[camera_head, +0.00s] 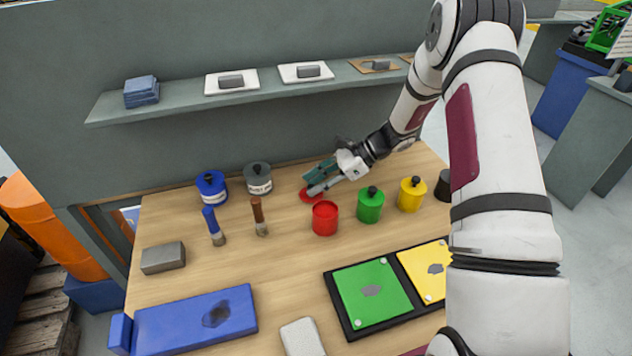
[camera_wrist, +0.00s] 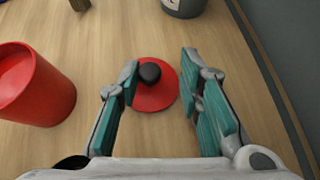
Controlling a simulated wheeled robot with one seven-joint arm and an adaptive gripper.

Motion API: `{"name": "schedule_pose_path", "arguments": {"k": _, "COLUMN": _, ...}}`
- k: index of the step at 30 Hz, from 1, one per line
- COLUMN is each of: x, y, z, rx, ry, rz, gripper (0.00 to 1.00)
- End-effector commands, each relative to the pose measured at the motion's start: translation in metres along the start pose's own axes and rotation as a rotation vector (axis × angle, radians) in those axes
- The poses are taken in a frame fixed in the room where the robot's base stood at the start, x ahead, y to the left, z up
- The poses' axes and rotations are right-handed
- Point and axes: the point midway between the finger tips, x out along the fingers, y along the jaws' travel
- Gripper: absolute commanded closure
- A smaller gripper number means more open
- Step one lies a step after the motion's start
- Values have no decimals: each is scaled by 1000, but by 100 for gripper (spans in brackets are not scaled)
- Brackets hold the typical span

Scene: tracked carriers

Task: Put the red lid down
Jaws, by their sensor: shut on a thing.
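The red lid (camera_head: 309,196) is a flat red disc with a black knob, just behind the open red can (camera_head: 325,220). In the wrist view the lid (camera_wrist: 160,98) lies between my fingertips, its knob close to the left finger. My gripper (camera_head: 311,183) reaches it from the back right and is shut on the lid, though a gap shows beside the right finger. The lid is at or very near the wooden table top; I cannot tell if it touches. The red can also shows at the left of the wrist view (camera_wrist: 38,90).
Green (camera_head: 370,206) and yellow (camera_head: 411,195) lidded cans stand right of the red can. Blue (camera_head: 212,189) and grey (camera_head: 258,180) lidded pots stand to the left, with two brushes before them. A wall and shelf (camera_head: 190,103) rise behind. Table space lies open left of the red can.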

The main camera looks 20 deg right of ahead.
Motion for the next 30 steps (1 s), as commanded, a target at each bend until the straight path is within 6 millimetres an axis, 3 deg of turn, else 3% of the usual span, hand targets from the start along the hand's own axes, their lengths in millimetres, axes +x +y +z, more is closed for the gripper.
{"name": "schedule_pose_path", "arguments": {"k": 1, "x": 0, "y": 0, "z": -1, "rx": 1, "ry": 0, "rz": 0, "gripper": 60}}
{"name": "schedule_pose_path", "arguments": {"k": 3, "x": 0, "y": 0, "z": -1, "rx": 1, "ry": 0, "rz": 0, "gripper": 46}}
{"name": "schedule_pose_path", "arguments": {"k": 16, "x": -7, "y": 0, "z": 1, "rx": -1, "ry": 0, "rz": -1, "gripper": 46}}
{"name": "schedule_pose_path", "arguments": {"k": 30, "x": -94, "y": -1, "z": 1, "rx": -1, "ry": 1, "rz": -3, "gripper": 46}}
